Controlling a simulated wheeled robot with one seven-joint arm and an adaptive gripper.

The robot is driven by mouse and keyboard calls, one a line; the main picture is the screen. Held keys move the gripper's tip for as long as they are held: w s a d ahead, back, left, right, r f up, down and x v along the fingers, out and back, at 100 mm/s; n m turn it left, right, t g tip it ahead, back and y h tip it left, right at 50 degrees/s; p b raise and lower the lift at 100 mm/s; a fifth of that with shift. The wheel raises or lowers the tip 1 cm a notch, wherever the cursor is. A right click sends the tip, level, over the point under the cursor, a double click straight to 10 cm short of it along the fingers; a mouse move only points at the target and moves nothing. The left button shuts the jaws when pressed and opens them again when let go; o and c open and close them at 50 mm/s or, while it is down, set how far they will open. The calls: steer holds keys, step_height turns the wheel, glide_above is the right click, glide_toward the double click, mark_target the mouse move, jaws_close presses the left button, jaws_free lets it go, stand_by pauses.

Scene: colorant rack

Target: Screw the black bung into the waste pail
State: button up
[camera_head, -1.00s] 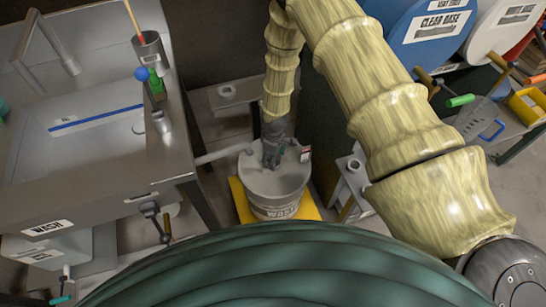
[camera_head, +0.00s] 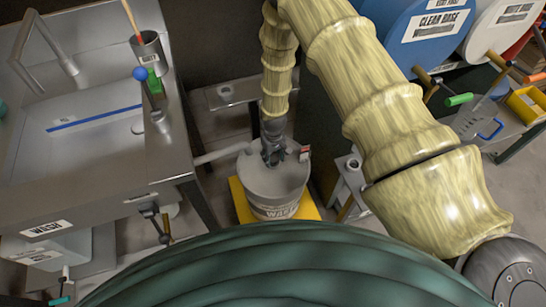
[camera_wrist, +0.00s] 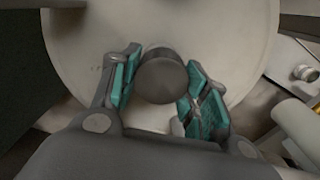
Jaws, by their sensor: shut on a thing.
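The waste pail (camera_head: 285,185) is a pale round drum with a "WASTE" label on its front, standing low in the middle of the head view. Its broad pale top (camera_wrist: 235,45) fills the upper wrist view. The black bung (camera_wrist: 162,85) shows there as a dark round knob between my gripper's teal-padded fingers. My gripper (camera_wrist: 160,72) is shut on the bung, one finger on each side. In the head view my gripper (camera_head: 273,155) points down over the pail top and hides the bung. The thread and opening are hidden, so I cannot tell how deep the bung sits.
The pail stands on a yellow base (camera_head: 240,205). A pale pipe (camera_head: 222,153) runs to its left side. A steel sink bench (camera_head: 95,160) is close on the left, and a small stand (camera_head: 350,185) is on the right. A red and white tag (camera_head: 305,153) is at the pail's rim.

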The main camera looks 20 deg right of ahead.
steer(key=m, duration=0.6)
steer(key=shift+w+d+m, duration=0.2)
steer(key=shift+m, duration=0.2)
steer(key=shift+o, duration=0.2)
steer(key=o, duration=1)
steer(key=shift+c, duration=0.2)
steer(key=shift+s, duration=0.1)
